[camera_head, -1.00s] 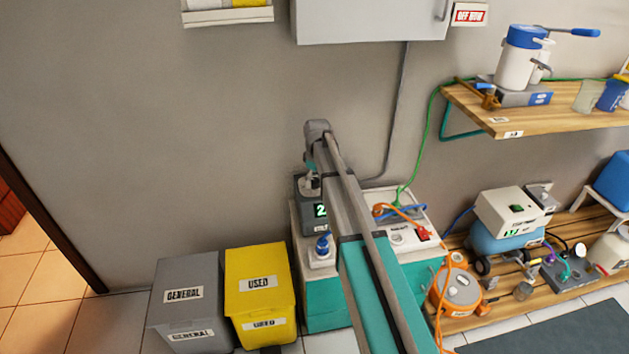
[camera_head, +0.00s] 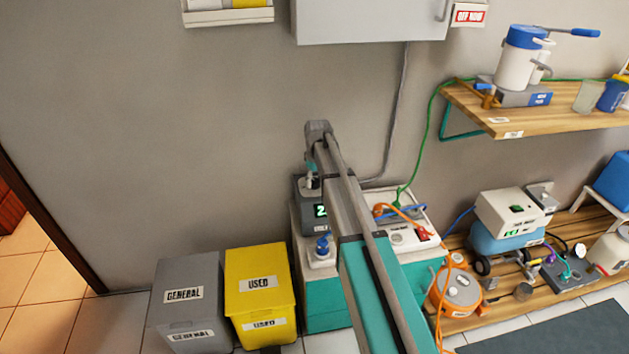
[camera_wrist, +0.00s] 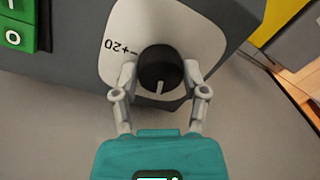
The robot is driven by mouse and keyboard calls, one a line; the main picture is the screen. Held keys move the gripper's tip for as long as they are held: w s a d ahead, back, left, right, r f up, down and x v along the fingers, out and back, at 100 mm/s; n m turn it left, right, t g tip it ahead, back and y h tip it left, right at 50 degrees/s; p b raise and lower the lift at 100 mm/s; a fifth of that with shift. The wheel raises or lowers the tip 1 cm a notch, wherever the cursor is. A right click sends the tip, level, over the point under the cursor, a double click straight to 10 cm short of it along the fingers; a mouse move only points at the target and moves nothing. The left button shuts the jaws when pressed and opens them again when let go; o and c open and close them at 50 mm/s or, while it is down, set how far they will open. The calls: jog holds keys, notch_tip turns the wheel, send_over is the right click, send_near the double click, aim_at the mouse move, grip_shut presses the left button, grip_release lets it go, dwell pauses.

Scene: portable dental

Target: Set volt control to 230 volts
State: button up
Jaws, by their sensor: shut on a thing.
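The volt control is a black round knob (camera_wrist: 160,68) with a pale pointer line, on a white dial plate (camera_wrist: 140,20) on a dark grey box. Printing by the knob reads "-+20", upside down in the wrist view. My gripper (camera_wrist: 160,82) has one finger on each side of the knob and is shut on it. In the head view the grey box (camera_head: 303,190) stands on a teal and white cabinet, with a green lit display (camera_head: 320,211) whose first digit looks like a 2. My arm hides the rest of the display. The knob is hidden in that view.
Green I/O switches (camera_wrist: 18,28) sit beside the dial plate. A blue-topped plug or knob (camera_head: 322,246) stands before the box. Grey (camera_head: 182,323) and yellow (camera_head: 262,265) bins stand at left. Orange and green hoses (camera_head: 440,125) run at right.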

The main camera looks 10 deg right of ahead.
jog(key=m, duration=0.5)
jog(key=shift+s+m+t, duration=0.1)
jog(key=shift+m+t, duration=0.2)
jog(key=shift+m, duration=2)
jog(key=o, duration=1.2)
jog(key=shift+c, duration=0.2)
jog(key=shift+n, duration=0.3)
